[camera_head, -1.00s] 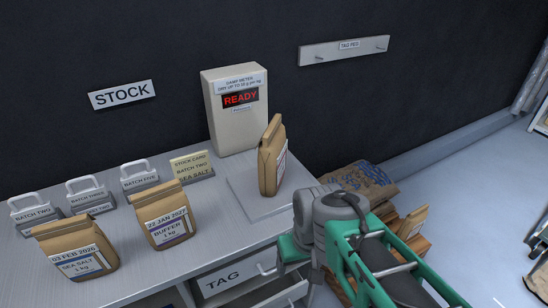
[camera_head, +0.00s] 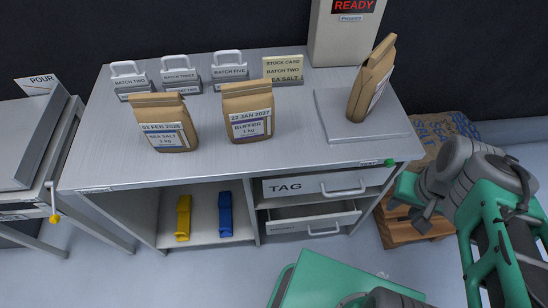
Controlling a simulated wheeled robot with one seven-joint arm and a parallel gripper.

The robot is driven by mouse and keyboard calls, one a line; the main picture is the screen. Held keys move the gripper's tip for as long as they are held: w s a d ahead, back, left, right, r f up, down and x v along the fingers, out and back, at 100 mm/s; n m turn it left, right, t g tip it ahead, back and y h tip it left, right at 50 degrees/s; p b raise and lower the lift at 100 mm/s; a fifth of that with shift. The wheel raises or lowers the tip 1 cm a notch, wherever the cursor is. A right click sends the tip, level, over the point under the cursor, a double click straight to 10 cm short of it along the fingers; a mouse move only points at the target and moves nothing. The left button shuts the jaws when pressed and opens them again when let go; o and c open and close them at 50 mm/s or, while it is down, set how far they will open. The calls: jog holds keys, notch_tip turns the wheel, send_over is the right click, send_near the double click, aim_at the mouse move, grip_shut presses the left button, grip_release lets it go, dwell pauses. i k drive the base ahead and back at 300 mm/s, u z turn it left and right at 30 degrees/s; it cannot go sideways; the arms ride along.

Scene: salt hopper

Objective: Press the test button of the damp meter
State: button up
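The damp meter (camera_head: 335,42) is a pale box standing at the back right of the bench, with its top cut off. Its red display reads READY. A light metal plate (camera_head: 328,105) lies in front of it, bearing a tilted-looking brown paper bag (camera_head: 368,85). A green round button (camera_head: 390,162) sits at the bench's front right edge; its label is not readable, so I cannot tell whether it is the test button. My gripper (camera_head: 403,212) hangs just below and right of this button, apart from it. Its fingers are dark and small, and their opening is unclear.
On the bench (camera_head: 210,160) stand a sea salt bag (camera_head: 165,125), a buffer bag (camera_head: 247,112), batch holders and a stock card (camera_head: 284,68). Below are a TAG drawer (camera_head: 325,187), a partly open drawer (camera_head: 310,218) and yellow and blue clips. A wooden pallet (camera_head: 405,235) is at right.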

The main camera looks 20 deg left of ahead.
aim_at(389, 163)
jog(key=z, duration=0.1)
jog(key=k, duration=1.25)
jog(key=u, duration=1.1)
